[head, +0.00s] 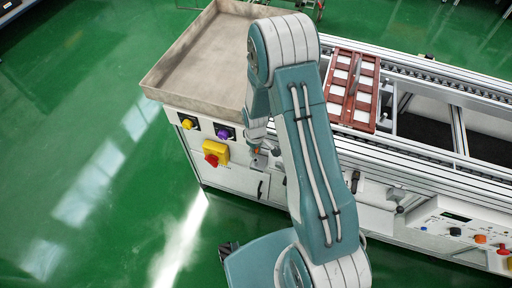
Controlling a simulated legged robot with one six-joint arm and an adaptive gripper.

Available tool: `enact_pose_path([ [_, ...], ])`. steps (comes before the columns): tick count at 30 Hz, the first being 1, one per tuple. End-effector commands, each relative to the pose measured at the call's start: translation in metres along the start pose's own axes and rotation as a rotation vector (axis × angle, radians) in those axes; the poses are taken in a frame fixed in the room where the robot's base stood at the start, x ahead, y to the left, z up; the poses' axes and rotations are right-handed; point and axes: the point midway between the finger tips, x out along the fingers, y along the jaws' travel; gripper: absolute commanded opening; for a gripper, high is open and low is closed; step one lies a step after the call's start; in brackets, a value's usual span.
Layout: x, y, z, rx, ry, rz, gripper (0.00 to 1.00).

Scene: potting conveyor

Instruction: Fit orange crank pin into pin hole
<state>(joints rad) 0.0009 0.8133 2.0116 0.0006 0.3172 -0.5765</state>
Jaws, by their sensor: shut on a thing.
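My gripper (264,157) points down at the front side of the white conveyor cabinet, just below the end of my wrist. It is small here and partly hidden by my own arm. It is shut on the orange crank pin, of which only a small orange spot (257,150) shows at the fingers. The pin hole cannot be made out; the area around the fingertips is too small and partly covered by my arm. I cannot tell whether the pin touches the cabinet's fittings.
A beige tray (160,82) sits on the cabinet's left end. Yellow, purple and red controls (212,158) stick out of its front. A brown-red case with white compartments (338,112) lies on the conveyor. A control panel (462,230) is at right. The green floor at left is clear.

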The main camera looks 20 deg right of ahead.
Motion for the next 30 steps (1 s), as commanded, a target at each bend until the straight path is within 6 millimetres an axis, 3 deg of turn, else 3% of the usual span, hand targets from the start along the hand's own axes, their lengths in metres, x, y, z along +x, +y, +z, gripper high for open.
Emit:
enact_pose_path([
  [10,0.021,0.001,0.001,0.001,0.0,-0.001,0.0],
  [30,0.025,0.0,0.001,0.001,0.0,0.0,0.0],
])
